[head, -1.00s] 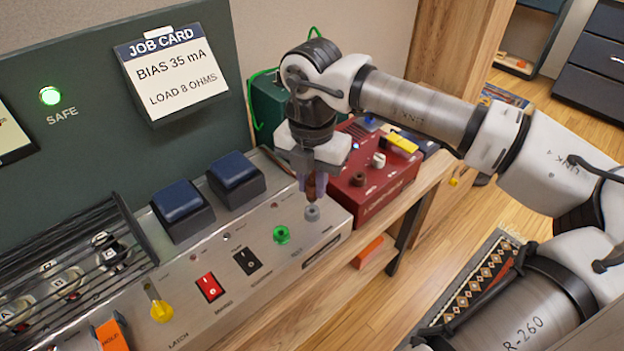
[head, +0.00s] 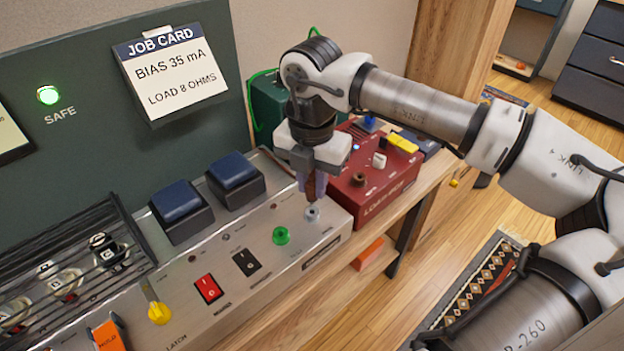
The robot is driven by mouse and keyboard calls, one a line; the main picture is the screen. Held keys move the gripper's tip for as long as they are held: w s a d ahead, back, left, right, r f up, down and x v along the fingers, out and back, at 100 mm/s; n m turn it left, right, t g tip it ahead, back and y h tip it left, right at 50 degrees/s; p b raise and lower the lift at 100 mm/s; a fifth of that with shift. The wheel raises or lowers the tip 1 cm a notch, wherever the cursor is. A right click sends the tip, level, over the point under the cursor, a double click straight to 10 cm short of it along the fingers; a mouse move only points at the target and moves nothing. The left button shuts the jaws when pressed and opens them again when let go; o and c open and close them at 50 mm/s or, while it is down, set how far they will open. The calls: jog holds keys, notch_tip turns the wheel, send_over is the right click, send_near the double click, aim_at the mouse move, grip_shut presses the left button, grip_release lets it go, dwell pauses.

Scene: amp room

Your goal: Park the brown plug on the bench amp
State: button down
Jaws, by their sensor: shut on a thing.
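The bench amp (head: 345,235) is a long metal box with switches and sockets on its sloped top. My gripper (head: 313,182) points down over the amp's right end and is shut on the brown plug (head: 312,188), which is partly hidden between the fingers. The plug's lower end is just above or at a grey socket (head: 312,214); I cannot tell if they touch. A green socket (head: 281,236) sits to the left of the grey one.
A red load box (head: 385,185) with brown and white knobs stands close behind and right of my gripper. Blue-capped transformers (head: 235,172) rise to the left. A job card (head: 172,70) hangs on the green panel. A yellow latch lever (head: 158,310) is at front left.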

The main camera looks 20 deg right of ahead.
aim_at(312, 195)
jog(key=shift+f+b, duration=1.75)
jog(key=shift+b, duration=0.2)
dwell(0.7)
jog(key=c, duration=1.2)
grip_release()
notch_tip(312, 195, up, 14)
jog(key=p, duration=0.8)
jog(key=shift+f, duration=0.1)
